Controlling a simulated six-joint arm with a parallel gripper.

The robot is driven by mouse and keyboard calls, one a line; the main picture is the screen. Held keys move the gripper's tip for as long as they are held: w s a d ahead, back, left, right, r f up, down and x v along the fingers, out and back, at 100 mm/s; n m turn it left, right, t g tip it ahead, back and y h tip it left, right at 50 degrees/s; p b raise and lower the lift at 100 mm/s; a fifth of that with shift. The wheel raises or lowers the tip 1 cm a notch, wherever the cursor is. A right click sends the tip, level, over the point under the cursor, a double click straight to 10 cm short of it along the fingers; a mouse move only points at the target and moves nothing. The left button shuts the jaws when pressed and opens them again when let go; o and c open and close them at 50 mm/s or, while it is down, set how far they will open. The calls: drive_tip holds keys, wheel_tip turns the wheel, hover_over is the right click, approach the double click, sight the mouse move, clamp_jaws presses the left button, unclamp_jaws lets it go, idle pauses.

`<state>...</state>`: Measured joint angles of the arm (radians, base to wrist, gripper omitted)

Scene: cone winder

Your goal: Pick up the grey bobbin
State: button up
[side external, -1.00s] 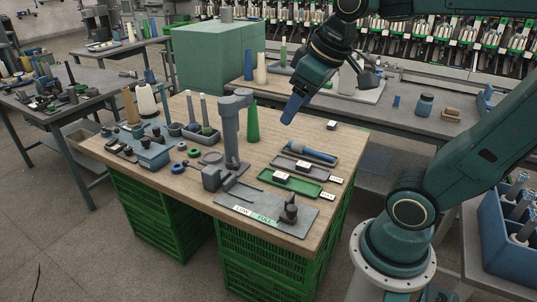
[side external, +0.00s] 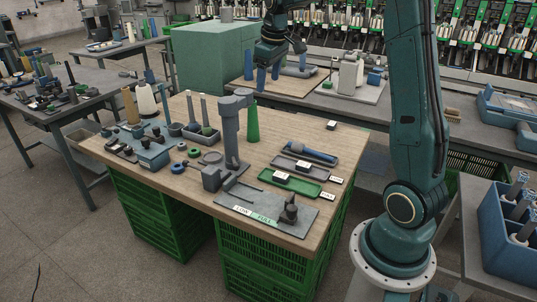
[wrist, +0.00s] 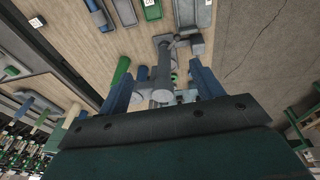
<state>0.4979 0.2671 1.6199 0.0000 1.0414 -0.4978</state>
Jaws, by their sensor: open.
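Two slim, pale grey-looking bobbins (side external: 204,108) stand upright by a small grey tray on the wooden table in the side view; I cannot tell which is the grey bobbin meant. Nothing is seen held. No grey bobbin can be made out clearly in the wrist view.
The grey post stand (side external: 231,130) rises mid-table beside a tall green cone (side external: 252,124). A tray with a blue bobbin (side external: 311,152) and a green tray (side external: 292,185) lie to its right. A blue crate (side external: 505,222) of bobbins is at far right.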

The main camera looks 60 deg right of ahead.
drive_tip(key=w+d+f+g, duration=0.1)
drive_tip(key=d+f, duration=0.4)
drive_tip(key=d, duration=0.2)
drive_tip(key=w+d+f, duration=0.1)
drive_tip(key=d+f, duration=0.4)
drive_tip(key=d, duration=0.2)
drive_tip(key=g+y, duration=0.1)
hover_over(302, 144)
wheel_tip(302, 144, down, 12)
drive_tip(key=shift+f, duration=0.2)
drive_tip(key=shift+a+f, duration=0.1)
drive_tip(key=shift+f, duration=4.2)
drive_tip(key=shift+f, duration=2.6)
drive_tip(key=c, duration=1.1)
